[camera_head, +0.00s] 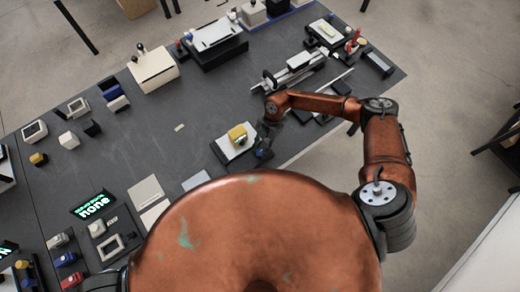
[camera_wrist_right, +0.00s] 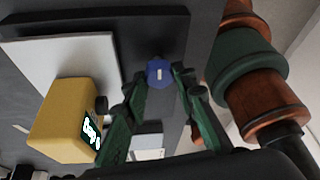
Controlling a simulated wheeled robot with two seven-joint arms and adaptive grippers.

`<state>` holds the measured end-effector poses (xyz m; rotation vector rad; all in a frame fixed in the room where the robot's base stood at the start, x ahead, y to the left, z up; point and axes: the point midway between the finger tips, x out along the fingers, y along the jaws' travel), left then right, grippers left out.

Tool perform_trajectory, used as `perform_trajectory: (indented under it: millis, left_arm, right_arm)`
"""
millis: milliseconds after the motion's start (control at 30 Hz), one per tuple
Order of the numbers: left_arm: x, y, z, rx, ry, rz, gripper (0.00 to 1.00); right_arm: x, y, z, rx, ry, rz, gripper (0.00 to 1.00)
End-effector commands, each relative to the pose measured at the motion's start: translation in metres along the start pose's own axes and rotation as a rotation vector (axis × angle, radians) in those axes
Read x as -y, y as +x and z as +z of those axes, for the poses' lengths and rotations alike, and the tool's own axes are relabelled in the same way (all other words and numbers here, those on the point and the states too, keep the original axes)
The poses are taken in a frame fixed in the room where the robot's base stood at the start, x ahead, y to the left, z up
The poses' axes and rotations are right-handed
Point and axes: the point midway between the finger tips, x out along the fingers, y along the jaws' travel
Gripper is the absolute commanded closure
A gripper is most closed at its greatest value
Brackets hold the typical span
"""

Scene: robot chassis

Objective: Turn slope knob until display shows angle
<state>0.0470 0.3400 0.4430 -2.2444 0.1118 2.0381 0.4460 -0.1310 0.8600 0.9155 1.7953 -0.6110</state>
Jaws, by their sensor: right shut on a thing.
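The slope knob (camera_wrist_right: 159,72) is a round blue knob with a short white mark, between my right gripper's fingertips in the right wrist view. My right gripper (camera_wrist_right: 161,80) is shut on it, with a green finger on each side. In the head view my right gripper (camera_head: 264,148) is at the right edge of a dark plate with a white panel (camera_head: 223,150). The yellow display box (camera_head: 238,134) stands on that panel. In the wrist view the display box (camera_wrist_right: 62,118) shows glowing text on a dark screen, seen at a slant and hard to read. My left gripper does not show.
The dark table (camera_head: 165,110) carries several small devices along its far and left sides. A lit sign (camera_head: 94,204) reading "none" lies at the left. Rails and a black bar apparatus (camera_head: 297,68) stand beyond my right arm. The table's middle is mostly clear.

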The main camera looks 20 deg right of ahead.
Motion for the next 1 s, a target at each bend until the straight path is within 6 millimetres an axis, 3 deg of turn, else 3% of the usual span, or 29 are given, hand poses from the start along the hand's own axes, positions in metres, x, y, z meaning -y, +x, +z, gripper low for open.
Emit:
perform_trajectory:
  millis: [1000]
  left_arm:
    - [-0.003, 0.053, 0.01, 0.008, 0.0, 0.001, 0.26]
  right_arm:
    - [-0.004, 0.002, -0.001, 0.001, -0.768, -0.321, 0.99]
